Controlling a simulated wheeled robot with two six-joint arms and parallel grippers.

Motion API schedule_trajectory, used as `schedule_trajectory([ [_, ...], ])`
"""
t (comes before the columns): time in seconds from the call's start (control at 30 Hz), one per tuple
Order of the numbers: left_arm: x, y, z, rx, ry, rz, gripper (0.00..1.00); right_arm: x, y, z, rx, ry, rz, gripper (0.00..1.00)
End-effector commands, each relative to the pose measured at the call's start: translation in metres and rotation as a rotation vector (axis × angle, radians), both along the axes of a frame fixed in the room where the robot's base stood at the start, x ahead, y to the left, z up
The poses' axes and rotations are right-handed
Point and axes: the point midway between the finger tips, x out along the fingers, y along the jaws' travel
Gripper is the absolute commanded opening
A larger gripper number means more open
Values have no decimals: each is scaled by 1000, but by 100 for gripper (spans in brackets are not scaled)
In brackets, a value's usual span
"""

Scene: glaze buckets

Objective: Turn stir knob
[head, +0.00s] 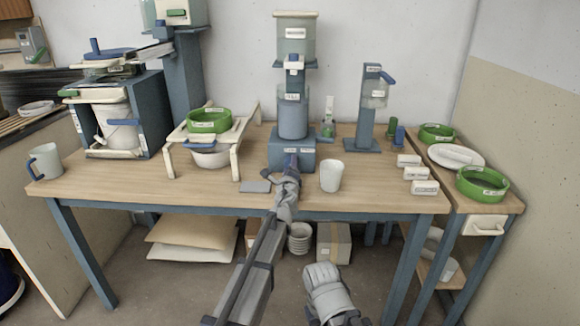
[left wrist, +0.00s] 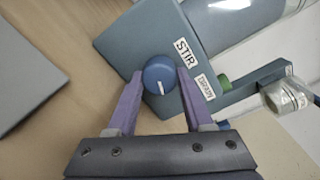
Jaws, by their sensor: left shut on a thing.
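The stir knob (left wrist: 159,76) is a round blue knob with a white pointer line, on the front of a blue-grey base marked STIR (left wrist: 122,40). In the head view this base (head: 291,150) stands mid-table under a blue-grey container (head: 293,118). My left gripper (left wrist: 158,88) has its two purple fingers on either side of the knob and is shut on it. In the head view the left gripper (head: 290,166) is at the front of the base and hides the knob. My right gripper (head: 326,282) is low in front of the table; its fingers cannot be made out.
A white cup (head: 331,176) stands just right of my left gripper. A flat grey plate (head: 256,186) lies to its left. A white stand with a green sieve (head: 208,121) is further left. White blocks (head: 424,187) and a blue-grey dispenser (head: 369,110) stand to the right.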

Motion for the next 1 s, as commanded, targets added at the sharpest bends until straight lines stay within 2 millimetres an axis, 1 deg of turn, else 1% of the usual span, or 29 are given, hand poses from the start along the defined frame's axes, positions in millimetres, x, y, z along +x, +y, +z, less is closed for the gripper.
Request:
schedule_trajectory([
  [0.6,0,1,1,-585,0,0,0,0,0,1,0,0,0,50],
  [1.0,0,1,1,-891,0,1,0,0,0,1,0,0,0,50],
])
